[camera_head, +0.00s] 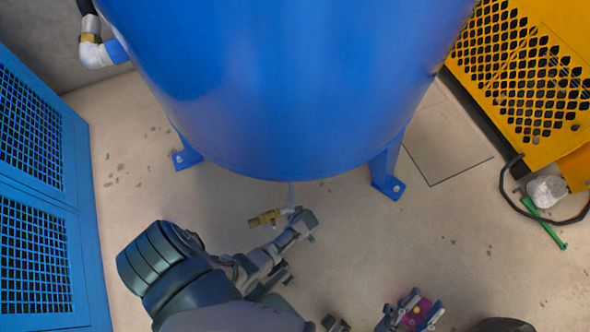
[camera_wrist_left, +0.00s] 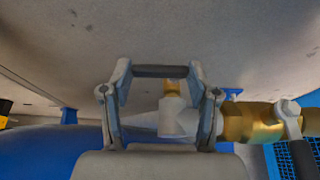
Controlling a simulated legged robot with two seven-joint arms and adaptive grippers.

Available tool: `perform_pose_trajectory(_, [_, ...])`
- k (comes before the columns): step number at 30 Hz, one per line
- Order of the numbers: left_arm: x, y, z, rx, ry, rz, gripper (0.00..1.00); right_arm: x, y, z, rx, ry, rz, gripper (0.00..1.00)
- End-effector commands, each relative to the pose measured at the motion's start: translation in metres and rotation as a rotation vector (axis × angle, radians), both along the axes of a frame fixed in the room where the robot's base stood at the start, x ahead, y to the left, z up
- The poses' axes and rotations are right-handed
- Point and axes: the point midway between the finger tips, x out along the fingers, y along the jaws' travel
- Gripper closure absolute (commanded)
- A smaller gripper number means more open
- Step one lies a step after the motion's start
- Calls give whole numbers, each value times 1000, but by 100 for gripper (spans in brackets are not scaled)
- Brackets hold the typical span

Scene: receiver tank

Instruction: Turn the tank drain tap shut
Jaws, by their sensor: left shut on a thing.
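The tank drain tap (camera_head: 264,217) is a brass valve on a pale pipe fitting under the front of the blue tank (camera_head: 290,90). In the left wrist view its brass body (camera_wrist_left: 248,122) lies to the right of the fingers, with a grey metal lever (camera_wrist_left: 292,122) across it. My left gripper (camera_head: 303,222) is at the pale fitting end of the tap. In the left wrist view my left gripper (camera_wrist_left: 160,100) has its fingers on either side of the pale fitting (camera_wrist_left: 178,120). My right gripper (camera_head: 424,308) is low in the head view, fingers apart, away from the tap.
Tank feet (camera_head: 186,158) stand on the concrete floor on both sides. A blue mesh cabinet (camera_head: 40,190) is at left. A yellow machine (camera_head: 525,75) is at right, with a black hose (camera_head: 512,190) and a green-handled item (camera_head: 545,228) beside it. Floor between is mostly clear.

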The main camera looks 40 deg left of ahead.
Motion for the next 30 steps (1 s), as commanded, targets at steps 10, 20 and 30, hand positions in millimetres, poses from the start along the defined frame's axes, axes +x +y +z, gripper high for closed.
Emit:
perform_pose_trajectory(10, [1, -1, 0, -5, -12, 1, 35, 2, 0, -2, -4, 12, 0, 60])
perform_pose_trajectory(20, [0, 0, 0, -4, -10, 1, 15, 3, 0, -2, -3, 11, 1, 60])
perform_pose_trajectory(30, [-4, -10, 24, -6, -11, 2, 15, 2, 0, -1, -4, 10, 0, 60])
